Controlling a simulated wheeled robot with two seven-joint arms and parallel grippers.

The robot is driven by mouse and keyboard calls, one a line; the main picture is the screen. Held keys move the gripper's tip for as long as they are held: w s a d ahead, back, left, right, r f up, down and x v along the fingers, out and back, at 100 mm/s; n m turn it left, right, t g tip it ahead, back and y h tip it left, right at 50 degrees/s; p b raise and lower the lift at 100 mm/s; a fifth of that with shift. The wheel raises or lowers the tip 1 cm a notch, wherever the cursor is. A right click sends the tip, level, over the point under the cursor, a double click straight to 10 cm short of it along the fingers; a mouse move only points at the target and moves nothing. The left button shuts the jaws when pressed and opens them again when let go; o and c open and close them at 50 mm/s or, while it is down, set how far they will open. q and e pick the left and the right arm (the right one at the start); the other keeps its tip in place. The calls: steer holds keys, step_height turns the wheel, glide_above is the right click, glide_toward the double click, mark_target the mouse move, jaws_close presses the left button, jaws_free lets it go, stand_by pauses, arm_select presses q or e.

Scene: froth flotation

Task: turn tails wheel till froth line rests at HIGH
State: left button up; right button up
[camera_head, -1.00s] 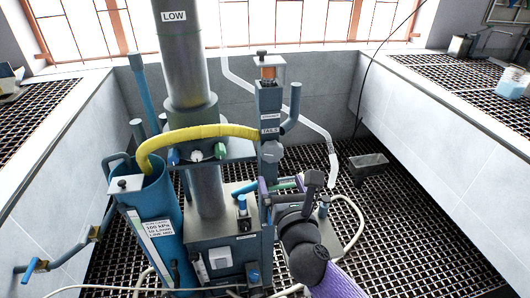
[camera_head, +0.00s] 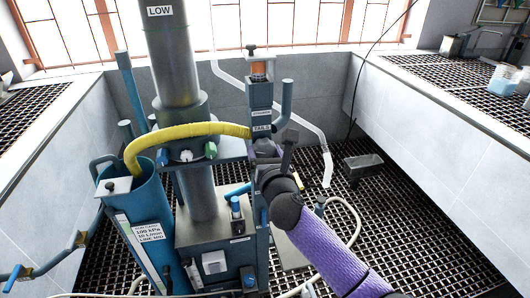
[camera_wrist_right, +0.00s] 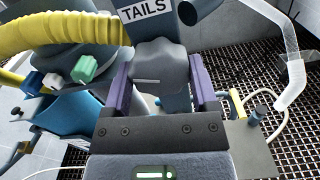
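The tails wheel (camera_wrist_right: 160,66) is a grey lobed knob below the TAILS label (camera_wrist_right: 146,9). In the head view the wheel (camera_head: 264,146) is partly hidden by my right gripper (camera_head: 269,160). In the right wrist view that gripper (camera_wrist_right: 162,88) is open, with its purple fingers on either side of the wheel; I cannot tell whether they touch it. The tall grey column (camera_head: 174,65) carries a LOW label (camera_head: 160,11). No froth line or HIGH mark shows. My left gripper is not in view.
A yellow hose (camera_head: 190,130) arches left of the wheel to a blue cylinder (camera_head: 145,210). Coloured knobs (camera_head: 186,155) sit on the column's collar. A white pipe (camera_head: 305,125) runs down on the right. A grey bin (camera_head: 364,167) stands on the grating, with free floor around it.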

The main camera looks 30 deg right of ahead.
steer(key=c, duration=0.6)
steer(key=shift+r+n+p, duration=0.25)
steer(key=shift+n+p, duration=0.15)
steer(key=shift+p, duration=0.3)
steer(key=shift+f, duration=0.3)
steer(key=o, duration=1.1)
arm_select(q)
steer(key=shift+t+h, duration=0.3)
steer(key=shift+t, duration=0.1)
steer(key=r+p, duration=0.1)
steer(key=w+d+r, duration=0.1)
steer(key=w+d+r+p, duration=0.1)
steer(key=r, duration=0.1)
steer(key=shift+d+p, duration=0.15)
steer(key=shift+p, duration=0.2)
arm_select(e)
steer(key=v, duration=1)
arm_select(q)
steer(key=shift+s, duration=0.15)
arm_select(e)
steer(key=shift+d, duration=0.1)
